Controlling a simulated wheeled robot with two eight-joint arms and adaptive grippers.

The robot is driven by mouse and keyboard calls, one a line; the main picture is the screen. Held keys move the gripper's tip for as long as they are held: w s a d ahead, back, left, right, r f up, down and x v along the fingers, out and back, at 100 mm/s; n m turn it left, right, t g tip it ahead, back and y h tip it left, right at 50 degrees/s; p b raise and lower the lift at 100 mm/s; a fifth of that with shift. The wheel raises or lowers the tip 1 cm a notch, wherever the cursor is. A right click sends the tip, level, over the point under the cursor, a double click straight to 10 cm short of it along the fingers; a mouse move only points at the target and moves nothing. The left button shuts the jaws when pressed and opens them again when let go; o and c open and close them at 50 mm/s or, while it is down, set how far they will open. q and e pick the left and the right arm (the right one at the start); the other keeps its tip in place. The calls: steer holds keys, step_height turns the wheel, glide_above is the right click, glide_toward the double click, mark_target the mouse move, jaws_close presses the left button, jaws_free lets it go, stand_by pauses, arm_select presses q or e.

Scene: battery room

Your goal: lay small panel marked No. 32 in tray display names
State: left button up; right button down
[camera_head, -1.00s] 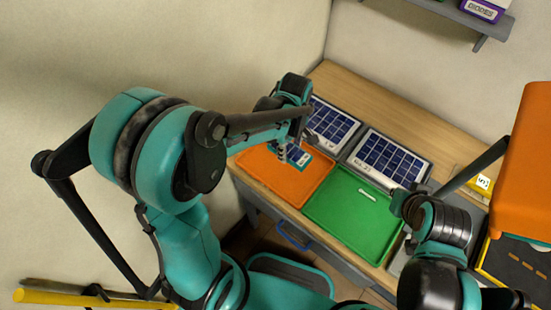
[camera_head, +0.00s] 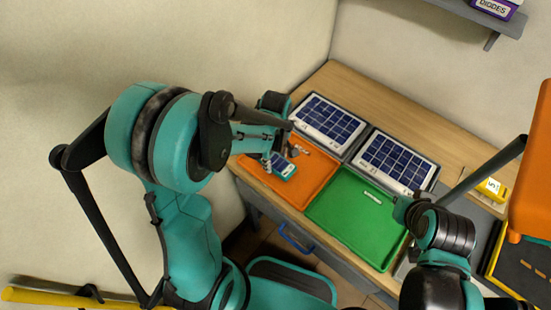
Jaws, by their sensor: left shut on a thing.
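My left gripper (camera_head: 272,161) is over the orange tray (camera_head: 312,190) and is shut on a small blue panel (camera_head: 284,169) with a teal edge and a pale strip. The panel is low over the tray's left part; whether it touches the floor is unclear, and its number is unreadable. The green tray (camera_head: 345,225) lies to the right, with a small white label (camera_head: 372,198) near its far edge and nothing else in it. A tray display is not readable here. My right arm shows at lower right; its gripper is not visible.
Two larger solar panels (camera_head: 328,121) (camera_head: 396,163) lie in grey holders behind the trays. A yellow box (camera_head: 491,188) stands at right, near an orange object (camera_head: 535,165). A shelf with a purple diodes box (camera_head: 497,8) is above. The wooden table (camera_head: 400,108) is bare at the back.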

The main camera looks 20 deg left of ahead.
mark_target(276, 161)
arm_select(q)
steer(key=o, duration=1.4)
steer(key=shift+f, duration=0.15)
steer(key=shift+r, duration=0.4)
step_height(276, 161, up, 11)
steer(key=p, duration=0.4)
steer(key=s+r+m+t, duration=0.7)
steer(key=s+m, duration=0.2)
steer(key=m, duration=0.5)
steer(key=shift+a, duration=0.2)
